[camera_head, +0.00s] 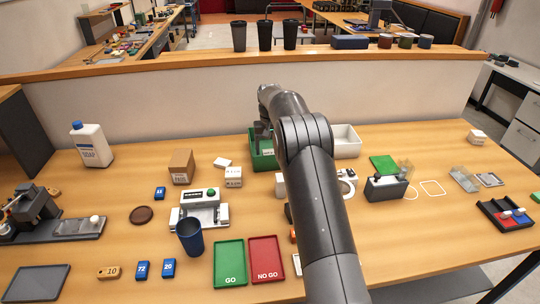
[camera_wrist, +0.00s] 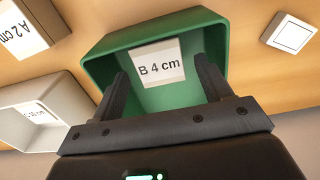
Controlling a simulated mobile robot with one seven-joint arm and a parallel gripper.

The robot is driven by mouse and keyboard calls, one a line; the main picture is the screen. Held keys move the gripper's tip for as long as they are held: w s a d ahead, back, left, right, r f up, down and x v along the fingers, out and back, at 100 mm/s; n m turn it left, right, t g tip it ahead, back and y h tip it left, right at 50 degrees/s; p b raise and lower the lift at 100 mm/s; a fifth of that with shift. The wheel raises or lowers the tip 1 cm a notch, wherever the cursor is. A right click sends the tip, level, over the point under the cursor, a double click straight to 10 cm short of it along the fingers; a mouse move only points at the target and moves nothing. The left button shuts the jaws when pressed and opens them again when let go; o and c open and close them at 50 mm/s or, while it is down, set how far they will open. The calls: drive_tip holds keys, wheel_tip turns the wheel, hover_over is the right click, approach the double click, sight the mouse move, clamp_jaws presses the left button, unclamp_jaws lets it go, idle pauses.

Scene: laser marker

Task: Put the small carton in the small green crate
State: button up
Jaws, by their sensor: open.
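The small green crate (camera_head: 264,162) stands at the back middle of the table. It also fills the middle of the wrist view (camera_wrist: 108,50). My arm hides part of the crate's right side in the head view.
A white crate (camera_head: 346,142) stands right of the green one. A box marked "A 2 cm" (camera_wrist: 22,32) is near it. Several white boxes (camera_head: 234,176), a brown carton (camera_head: 181,166) and a soap bottle (camera_head: 91,146) stand left. Green (camera_head: 229,264) and red (camera_head: 265,260) trays lie in front.

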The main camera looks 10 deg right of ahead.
sight(270, 152)
drive_tip(key=s+d+r+t, duration=0.1)
drive_tip(key=s+r, duration=0.3)
drive_tip(key=r, duration=0.5)
drive_tip(key=s+r, duration=0.4)
drive_tip(key=r, duration=0.5)
drive_tip(key=s+d+r+t, duration=0.1)
drive_tip(key=s+r, duration=0.3)
drive_tip(key=s, duration=0.3)
drive_tip(key=s+r+t, duration=0.1)
drive_tip(key=s+r, duration=0.2)
drive_tip(key=s, duration=0.4)
drive_tip(key=s+f+t, duration=0.1)
drive_tip(key=s+f, duration=0.2)
drive_tip(key=s, duration=1.1)
drive_tip(key=s+f+t, duration=0.1)
drive_tip(key=s+f, duration=0.3)
drive_tip(key=s, duration=1)
drive_tip(key=shift+s+d+t, duration=0.25)
drive_tip(key=shift+t, duration=0.05)
